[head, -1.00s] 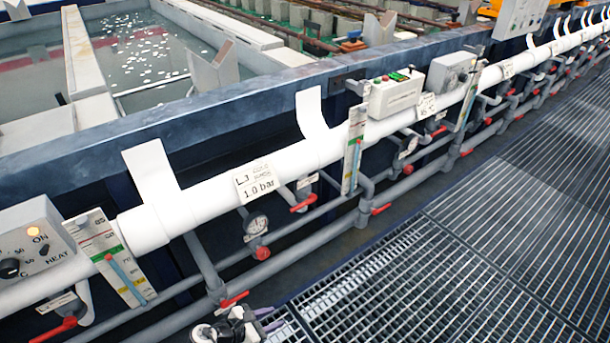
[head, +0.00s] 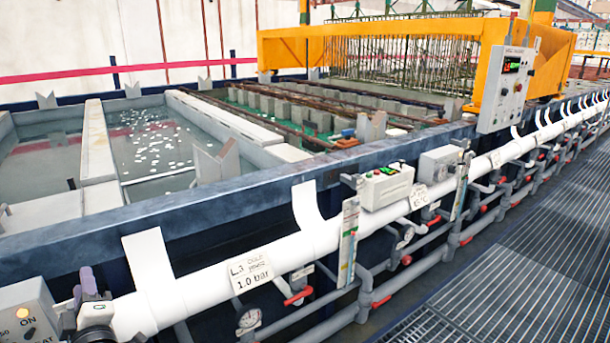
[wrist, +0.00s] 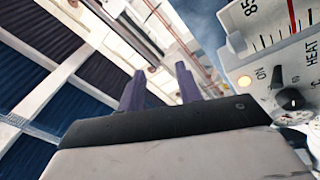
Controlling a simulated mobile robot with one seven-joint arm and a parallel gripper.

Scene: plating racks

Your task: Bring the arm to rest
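My gripper (head: 89,290) shows at the lower left edge of the head view, in front of the heater control box (head: 24,318). In the wrist view my gripper (wrist: 160,88) has two purple fingers standing apart with nothing between them. It is open and empty. The heater box (wrist: 290,90), with its lit ON lamp, dial and scale, is to the right of the fingers in the wrist view. Most of my arm is outside the head view.
A white pipe (head: 205,290) runs along the tank's dark blue rim (head: 130,215), with gauges and red-handled valves below. A green-buttoned box (head: 385,187) and a hanging control panel (head: 505,88) stand farther right. Grating floor (head: 480,290) at the lower right is clear. A yellow gantry (head: 290,50) spans behind.

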